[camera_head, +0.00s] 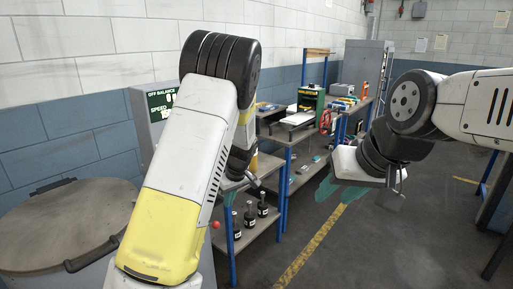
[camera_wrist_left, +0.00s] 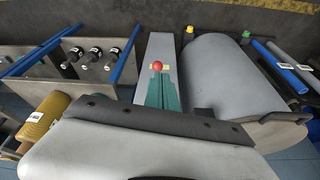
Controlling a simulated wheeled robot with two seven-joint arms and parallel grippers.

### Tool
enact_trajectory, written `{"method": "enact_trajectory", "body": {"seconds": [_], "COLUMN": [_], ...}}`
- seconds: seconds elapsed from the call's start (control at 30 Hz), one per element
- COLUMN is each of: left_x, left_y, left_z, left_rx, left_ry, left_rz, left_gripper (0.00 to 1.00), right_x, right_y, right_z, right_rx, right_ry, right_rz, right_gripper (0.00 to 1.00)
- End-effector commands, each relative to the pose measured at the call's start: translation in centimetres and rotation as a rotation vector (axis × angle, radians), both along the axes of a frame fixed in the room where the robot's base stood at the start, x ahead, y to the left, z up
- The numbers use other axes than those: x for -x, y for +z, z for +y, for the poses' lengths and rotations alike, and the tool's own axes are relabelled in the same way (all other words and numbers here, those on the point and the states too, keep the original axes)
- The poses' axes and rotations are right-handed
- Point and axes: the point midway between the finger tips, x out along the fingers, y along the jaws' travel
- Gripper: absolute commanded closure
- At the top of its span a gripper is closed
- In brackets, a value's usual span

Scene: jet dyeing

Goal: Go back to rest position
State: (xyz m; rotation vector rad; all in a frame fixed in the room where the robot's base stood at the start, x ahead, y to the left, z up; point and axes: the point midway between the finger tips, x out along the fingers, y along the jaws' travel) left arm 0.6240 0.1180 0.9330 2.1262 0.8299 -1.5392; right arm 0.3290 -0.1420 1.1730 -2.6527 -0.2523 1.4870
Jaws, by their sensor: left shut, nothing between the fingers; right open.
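My left arm rises at the middle left of the head view and bends down behind itself, over the shelving. Its gripper (camera_head: 232,197) is largely hidden there by the arm. In the left wrist view, the teal fingers of the left gripper (camera_wrist_left: 159,90) are shut together and empty. A red ball knob (camera_wrist_left: 157,66) appears at their tips; I cannot tell whether they touch it. In the head view, the knob (camera_head: 215,225) is beside my left forearm. My right gripper (camera_head: 358,194) hangs at the right, its teal fingers spread, empty, above the floor.
A lidded round machine (camera_head: 75,222) stands at the left, with a display panel (camera_head: 160,105) behind it. A large grey cylinder (camera_wrist_left: 232,82) is close right of the left fingers. Open floor (camera_head: 390,245) lies at the right.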

Motion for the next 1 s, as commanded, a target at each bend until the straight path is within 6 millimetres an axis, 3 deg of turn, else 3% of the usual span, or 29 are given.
{"method": "enact_trajectory", "body": {"seconds": [0.03,0.3,0.6,0.8,1.0], "left_x": [1.1,8.2,18.1,24.8,28.7], "left_y": [2.2,11.6,20.2,23.2,23.9], "left_z": [0.4,1.3,2.2,2.5,2.5], "left_rx": [0.051,0.226,0.275,0.209,0.135], "left_ry": [-0.016,-0.208,-0.488,-0.671,-0.776], "left_rz": [0.001,-0.019,-0.142,-0.231,-0.275], "left_gripper": [1.00,1.00,1.00,1.00,1.00], "right_x": [0.0,0.0,0.0,0.0,0.0], "right_y": [0.0,0.0,0.0,0.0,0.0], "right_z": [0.0,0.0,0.0,0.0,0.0], "right_rx": [0.000,0.000,0.000,0.000,0.000], "right_ry": [0.000,0.000,0.000,0.000,0.000], "right_rz": [0.000,0.000,0.000,0.000,0.000], "right_gripper": [0.59,0.59,0.59,0.59,0.59]}}
